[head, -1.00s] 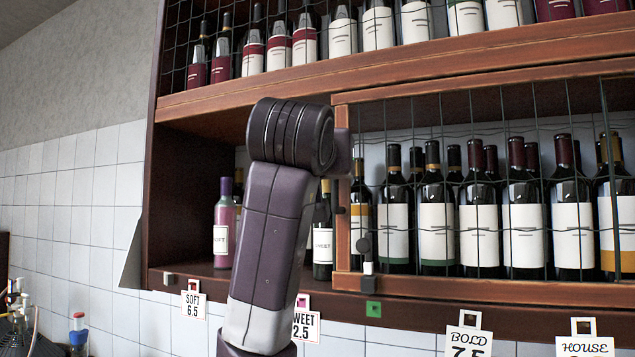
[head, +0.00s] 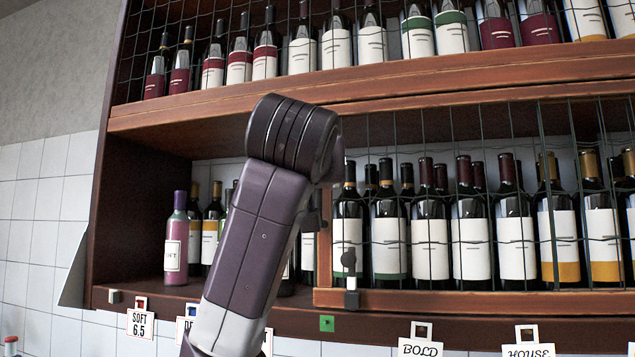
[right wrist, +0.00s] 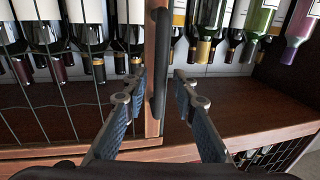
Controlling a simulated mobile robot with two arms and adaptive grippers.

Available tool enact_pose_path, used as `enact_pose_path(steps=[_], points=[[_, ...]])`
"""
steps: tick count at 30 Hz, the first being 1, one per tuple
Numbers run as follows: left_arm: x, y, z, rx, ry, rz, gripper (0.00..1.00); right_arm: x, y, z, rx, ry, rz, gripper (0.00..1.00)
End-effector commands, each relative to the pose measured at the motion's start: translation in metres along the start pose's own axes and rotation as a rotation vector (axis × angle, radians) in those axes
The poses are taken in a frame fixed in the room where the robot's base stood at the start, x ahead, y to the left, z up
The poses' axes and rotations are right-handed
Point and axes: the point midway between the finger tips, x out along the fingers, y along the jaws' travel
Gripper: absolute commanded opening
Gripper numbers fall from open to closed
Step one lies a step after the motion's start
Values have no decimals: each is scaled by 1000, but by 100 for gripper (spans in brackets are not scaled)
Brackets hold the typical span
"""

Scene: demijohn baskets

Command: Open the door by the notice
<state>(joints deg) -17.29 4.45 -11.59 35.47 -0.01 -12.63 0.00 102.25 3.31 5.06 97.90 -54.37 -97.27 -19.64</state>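The door is a wooden frame (head: 420,299) with wire mesh over several wine bottles on the lower shelf. Its left edge also shows in the right wrist view (right wrist: 152,50), with a dark upright handle (right wrist: 161,70). My right gripper (right wrist: 160,82) is open, one finger on each side of the handle, with gaps visible. In the head view my arm hides the handle area and the gripper. Printed notices hang along the shelf's lower edge: SOFT 6.5 (head: 140,323), BOLD (head: 420,347) and HOUSE (head: 527,349). Another beside SOFT is mostly hidden by my arm. My left gripper is not in view.
Left of the door, the lower shelf is open, with a purple bottle (head: 176,240) and dark bottles on it. A meshed upper shelf (head: 380,85) holds more bottles. A tiled wall (head: 40,200) is at left.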

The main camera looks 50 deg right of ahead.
Motion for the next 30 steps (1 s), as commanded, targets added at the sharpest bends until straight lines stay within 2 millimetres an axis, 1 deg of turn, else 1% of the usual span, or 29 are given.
enact_pose_path(steps=[5, 8, 11, 14, 21, 24, 27, 30], points=[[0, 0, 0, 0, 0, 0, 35, 0, 0, 0, 0, -1, -1, 28], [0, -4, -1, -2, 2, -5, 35, -1, -1, 0, 0, 0, -1, 28], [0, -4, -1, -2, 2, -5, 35, -7, -1, 0, 0, 2, -2, 28], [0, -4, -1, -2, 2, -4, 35, -22, -1, -1, 0, 3, -2, 28], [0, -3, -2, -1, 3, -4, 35, -74, -1, -1, 2, 3, -3, 28], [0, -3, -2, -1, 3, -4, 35, -93, -1, -1, 1, 3, -3, 28], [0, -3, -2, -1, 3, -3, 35, -107, -1, 0, 0, 2, -2, 28], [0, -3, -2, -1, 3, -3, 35, -116, 0, 0, 0, 0, -1, 28]])
